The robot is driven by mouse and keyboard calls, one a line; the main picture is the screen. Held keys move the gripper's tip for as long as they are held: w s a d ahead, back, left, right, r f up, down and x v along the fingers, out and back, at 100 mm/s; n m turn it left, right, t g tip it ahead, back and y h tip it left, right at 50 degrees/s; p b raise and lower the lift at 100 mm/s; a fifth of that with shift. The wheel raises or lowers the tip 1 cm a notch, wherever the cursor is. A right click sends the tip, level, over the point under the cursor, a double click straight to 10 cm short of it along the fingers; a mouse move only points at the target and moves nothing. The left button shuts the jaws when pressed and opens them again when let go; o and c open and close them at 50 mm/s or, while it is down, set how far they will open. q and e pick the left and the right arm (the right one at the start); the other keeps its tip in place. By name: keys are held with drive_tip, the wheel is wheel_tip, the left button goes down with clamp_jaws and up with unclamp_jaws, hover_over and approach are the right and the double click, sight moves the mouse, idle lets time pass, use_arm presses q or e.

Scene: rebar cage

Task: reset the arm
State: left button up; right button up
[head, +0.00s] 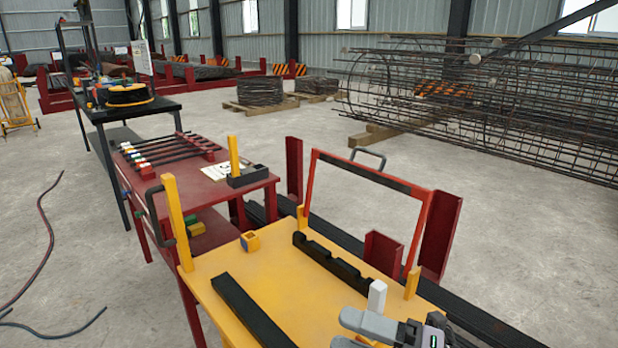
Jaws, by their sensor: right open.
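My right gripper (341,329) shows at the bottom right edge, over the front right part of the yellow table top (255,285). Its grey fingers point left and are apart, with nothing seen between them. Part of it is cut off by the lower edge of the picture. My left gripper is not in view.
A black notched rack (333,262), a black bar (248,312), a small yellow block (250,241) and a whitish upright block (377,296) are on the yellow table. A red frame (312,180) rises behind. A red table (205,178) holds several bars. A rebar cage (500,110) lies at right.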

drive_tip(key=d+f+m+t+h+p, duration=0.2)
drive_tip(key=d+f+m+t+h, duration=0.35)
drive_tip(key=m, duration=0.55)
drive_tip(key=d+f+m+t+h+p, duration=0.2)
drive_tip(key=d+f+m+t+h, duration=0.2)
drive_tip(key=m+h, duration=0.55)
drive_tip(key=s+d+f+m+g, duration=0.2)
drive_tip(key=s+f+m+g, duration=0.1)
drive_tip(key=s+f+m, duration=0.2)
drive_tip(key=s+d+f+m+g+h+p, duration=0.1)
drive_tip(key=s+d+f+m+g, duration=0.1)
drive_tip(key=s+f+m, duration=0.3)
drive_tip(key=shift+s+d+f+g, duration=0.25)
drive_tip(key=shift+s+f+g, duration=0.2)
drive_tip(key=shift+s+f, duration=0.55)
